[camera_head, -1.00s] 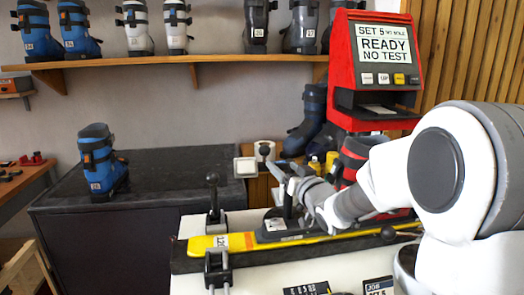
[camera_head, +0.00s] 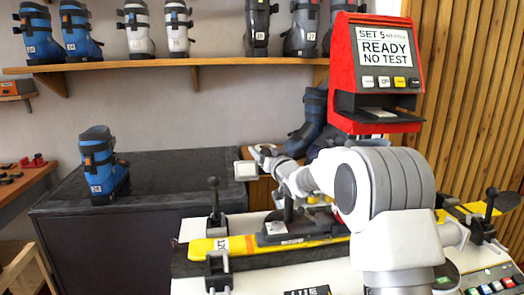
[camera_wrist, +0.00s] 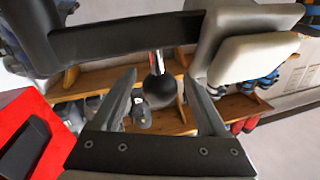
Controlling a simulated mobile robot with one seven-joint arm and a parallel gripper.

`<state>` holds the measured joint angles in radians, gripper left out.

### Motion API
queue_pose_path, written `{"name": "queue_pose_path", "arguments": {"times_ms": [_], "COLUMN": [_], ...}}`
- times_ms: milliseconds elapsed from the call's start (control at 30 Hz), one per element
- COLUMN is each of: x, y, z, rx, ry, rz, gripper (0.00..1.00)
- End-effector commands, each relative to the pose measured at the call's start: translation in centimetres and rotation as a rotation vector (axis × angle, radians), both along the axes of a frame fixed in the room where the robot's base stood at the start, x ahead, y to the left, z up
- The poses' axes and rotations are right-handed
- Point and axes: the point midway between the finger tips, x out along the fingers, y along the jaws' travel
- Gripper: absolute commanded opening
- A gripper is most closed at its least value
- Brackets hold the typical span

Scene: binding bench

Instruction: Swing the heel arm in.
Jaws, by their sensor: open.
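What looks like the heel arm is a dark bar (camera_wrist: 115,40) with a pale block at its right end in the wrist view. A short metal rod with a black ball knob (camera_wrist: 160,90) hangs from the bar. My gripper (camera_wrist: 159,74) is open, with one finger on each side of the knob; I cannot tell whether either touches it. In the head view, my gripper (camera_head: 264,153) is beside a white pad (camera_head: 246,170) at the back of the bench. My wrist hides most of the heel arm there.
A yellow ski (camera_head: 240,244) lies clamped along the white bench, with black upright levers (camera_head: 214,197) near it. The red test machine (camera_head: 376,65) stands behind my arm, its screen reading READY NO TEST. A blue boot (camera_head: 103,165) stands on the dark counter (camera_head: 150,185) at left.

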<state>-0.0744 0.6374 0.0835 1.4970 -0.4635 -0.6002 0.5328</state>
Motion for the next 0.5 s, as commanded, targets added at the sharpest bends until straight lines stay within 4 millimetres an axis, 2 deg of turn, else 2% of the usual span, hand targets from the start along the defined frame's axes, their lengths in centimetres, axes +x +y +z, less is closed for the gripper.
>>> {"name": "queue_pose_path", "arguments": {"times_ms": [200, 500], "x": [1.6, 2.0], "y": [0.6, 0.8], "z": [0.0, 0.0], "rx": [-0.001, 0.000], "ry": [0.000, 0.001], "rz": [0.000, -0.001], "gripper": [0.76, 0.76]}}
